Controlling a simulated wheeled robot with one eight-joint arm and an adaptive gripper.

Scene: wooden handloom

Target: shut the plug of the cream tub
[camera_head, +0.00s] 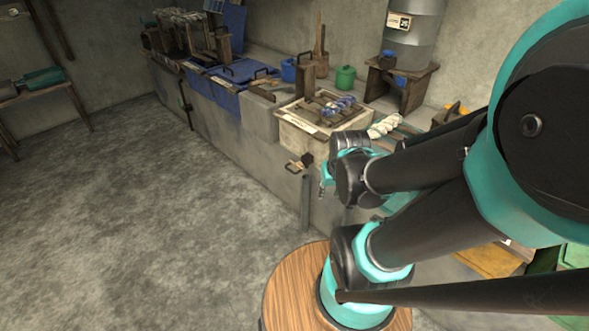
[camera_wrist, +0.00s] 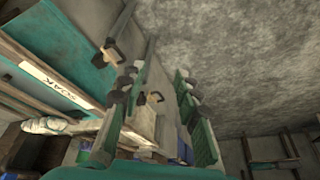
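The cream tub (camera_head: 297,130) is a pale box set into the counter, with rods and blue-and-white rolls across its top. Its plug (camera_head: 293,165) shows low on its front as a small wooden piece with a black end. In the wrist view the cream tub (camera_wrist: 143,121) is partly hidden behind my left finger, and a plug with a black handle (camera_wrist: 153,98) shows through the finger gap. My gripper (camera_wrist: 160,73) is open, its two green-and-black fingers apart with nothing held. In the head view my wrist is just right of the plug; the fingers are mostly hidden there.
A teal tub labelled SOAK (camera_wrist: 60,72) lies at the left of the wrist view, with another wood-and-black plug (camera_wrist: 111,53) on its front. A blue tub (camera_head: 226,98) stands beyond the cream tub. The concrete floor (camera_head: 150,200) left of the counter is clear.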

